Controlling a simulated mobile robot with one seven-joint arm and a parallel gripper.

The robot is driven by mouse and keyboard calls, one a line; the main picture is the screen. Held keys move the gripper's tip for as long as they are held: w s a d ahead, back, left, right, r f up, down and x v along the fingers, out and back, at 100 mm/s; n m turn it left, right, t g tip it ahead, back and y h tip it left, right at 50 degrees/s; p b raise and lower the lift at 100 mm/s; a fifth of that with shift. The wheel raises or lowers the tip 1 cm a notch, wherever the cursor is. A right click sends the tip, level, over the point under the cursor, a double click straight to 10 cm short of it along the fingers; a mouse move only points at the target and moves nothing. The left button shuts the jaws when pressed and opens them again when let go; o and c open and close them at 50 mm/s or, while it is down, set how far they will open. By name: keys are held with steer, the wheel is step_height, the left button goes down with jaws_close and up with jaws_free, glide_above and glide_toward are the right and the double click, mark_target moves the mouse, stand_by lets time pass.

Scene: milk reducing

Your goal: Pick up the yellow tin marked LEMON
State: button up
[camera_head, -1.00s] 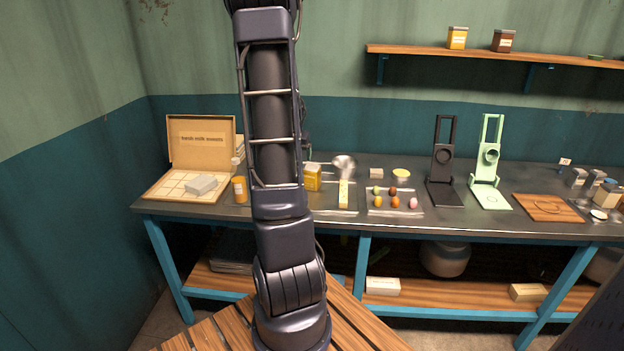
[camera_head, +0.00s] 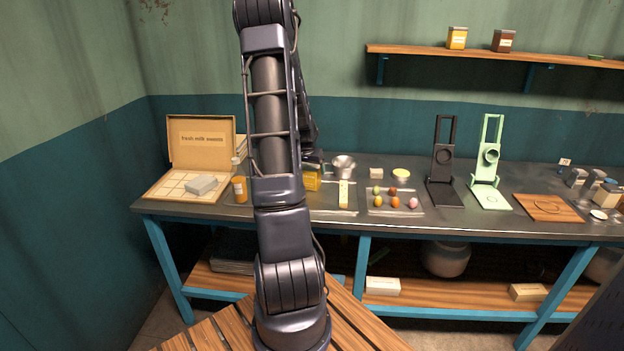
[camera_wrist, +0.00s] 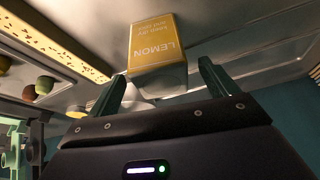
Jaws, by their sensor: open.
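The yellow tin marked LEMON (camera_head: 312,182) stands on the bench, partly behind my arm in the head view. In the wrist view the LEMON tin (camera_wrist: 157,42) appears with its label upside down and its grey metal top towards my gripper (camera_wrist: 162,82). My gripper is open, with one finger on each side of the tin's top end. I cannot tell whether the fingers touch it. In the head view my gripper is mostly hidden behind my arm, just above the tin.
A clear tray with a pale yellow block (camera_head: 343,194) lies right of the tin, with a metal cup (camera_head: 343,166) behind. Several coloured eggs sit in another tray (camera_head: 394,213). An amber jar (camera_head: 239,190) and an open carton (camera_head: 201,143) stand to the left.

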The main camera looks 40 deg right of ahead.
steer(key=shift+x, duration=2.55)
steer(key=shift+c, duration=0.3)
steer(key=c, duration=1.3)
steer(key=shift+r, duration=0.1)
